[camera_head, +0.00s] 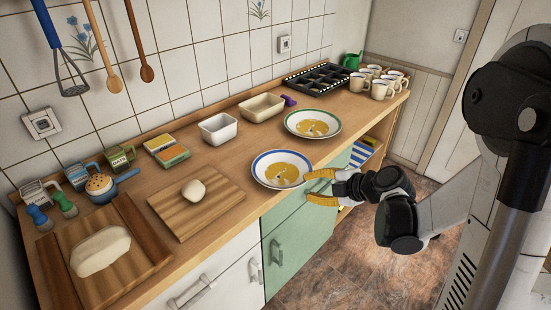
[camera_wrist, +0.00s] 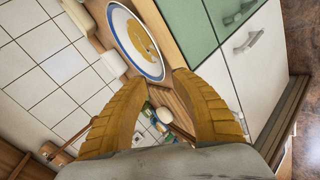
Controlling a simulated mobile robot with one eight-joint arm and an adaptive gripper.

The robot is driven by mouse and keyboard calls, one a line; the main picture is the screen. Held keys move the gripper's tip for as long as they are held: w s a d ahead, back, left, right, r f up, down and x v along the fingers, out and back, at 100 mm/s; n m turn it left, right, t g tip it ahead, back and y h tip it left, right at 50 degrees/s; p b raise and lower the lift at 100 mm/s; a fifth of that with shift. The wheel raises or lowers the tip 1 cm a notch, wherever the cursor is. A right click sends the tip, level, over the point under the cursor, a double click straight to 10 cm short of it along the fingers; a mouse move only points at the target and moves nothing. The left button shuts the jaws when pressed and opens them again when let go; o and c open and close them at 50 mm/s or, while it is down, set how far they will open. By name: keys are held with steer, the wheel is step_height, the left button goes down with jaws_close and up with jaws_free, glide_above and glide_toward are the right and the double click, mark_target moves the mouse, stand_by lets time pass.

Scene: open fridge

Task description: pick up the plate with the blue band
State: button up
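The plate with the blue band (camera_head: 281,169) lies on the wooden counter near its front edge, with yellow-brown residue on its middle. It also shows in the wrist view (camera_wrist: 135,43), at the top centre, beyond my fingertips. My gripper (camera_head: 311,187) has yellow fingers, spread apart, just right of the plate and in front of the counter edge. In the wrist view, the gripper (camera_wrist: 160,78) is open with nothing between its fingertips. Whether a finger touches the rim cannot be told. A second plate with a green band (camera_head: 313,123) lies behind and to the right.
A cutting board (camera_head: 215,207) with a pale lump of dough (camera_head: 193,191) lies left of the plate. White and beige loaf tins (camera_head: 218,129) (camera_head: 262,107) stand behind. Several mugs (camera_head: 383,88) and a dark muffin tray (camera_head: 316,78) are at the far right. Green cabinet doors (camera_head: 290,245) lie below the counter.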

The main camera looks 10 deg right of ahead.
mark_target(289, 186)
steer(key=shift+n, duration=0.5)
steer(key=b+x, duration=0.1)
steer(key=x, duration=0.2)
steer(key=b+x, duration=0.1)
steer(key=x, duration=0.3)
steer(key=b+x, duration=0.2)
steer(key=x, duration=0.2)
steer(key=shift+w+d+f, duration=0.25)
steer(key=shift+w+f, duration=0.05)
steer(key=shift+s+r, duration=0.1)
jaws_close()
